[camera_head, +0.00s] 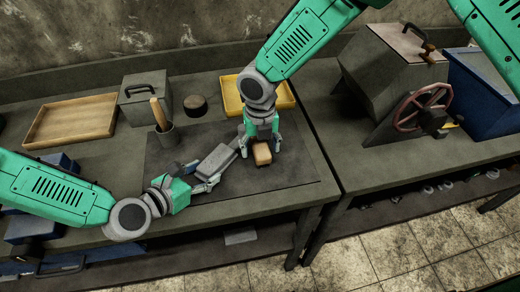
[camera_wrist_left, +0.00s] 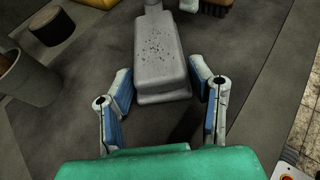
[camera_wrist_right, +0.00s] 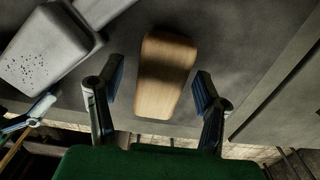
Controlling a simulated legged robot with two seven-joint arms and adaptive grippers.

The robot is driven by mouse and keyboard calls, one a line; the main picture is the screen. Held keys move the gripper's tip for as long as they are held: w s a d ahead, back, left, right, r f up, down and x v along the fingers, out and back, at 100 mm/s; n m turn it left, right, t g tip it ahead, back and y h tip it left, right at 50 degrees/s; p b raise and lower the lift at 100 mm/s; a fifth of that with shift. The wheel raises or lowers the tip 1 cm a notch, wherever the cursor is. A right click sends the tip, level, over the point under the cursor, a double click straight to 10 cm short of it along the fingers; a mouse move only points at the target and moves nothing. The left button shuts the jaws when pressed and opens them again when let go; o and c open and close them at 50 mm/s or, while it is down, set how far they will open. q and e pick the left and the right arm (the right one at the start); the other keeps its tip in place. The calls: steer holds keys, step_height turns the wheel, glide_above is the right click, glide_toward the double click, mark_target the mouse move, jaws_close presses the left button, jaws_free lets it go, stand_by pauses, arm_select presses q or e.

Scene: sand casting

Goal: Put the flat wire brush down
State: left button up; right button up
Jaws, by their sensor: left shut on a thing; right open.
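The flat wire brush (camera_head: 262,154) is a tan wooden block by the dark mat's (camera_head: 240,183) right part. In the right wrist view its wooden back (camera_wrist_right: 165,75) faces me; dark bristles show under the wood at the top of the left wrist view (camera_wrist_left: 214,9). My right gripper (camera_head: 262,141) is open, its fingers on either side of the brush with gaps showing. Whether the brush touches the mat is hard to tell. My left gripper (camera_head: 204,180) is shut on a grey speckled metal piece (camera_wrist_left: 160,50), just left of the brush.
A machine with a red handwheel (camera_head: 422,107) stands right. The front mat is clear.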

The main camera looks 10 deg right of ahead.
steer(key=shift+f, duration=0.2)
steer(key=shift+f, duration=0.25)
stand_by(0.5)
jaws_close()
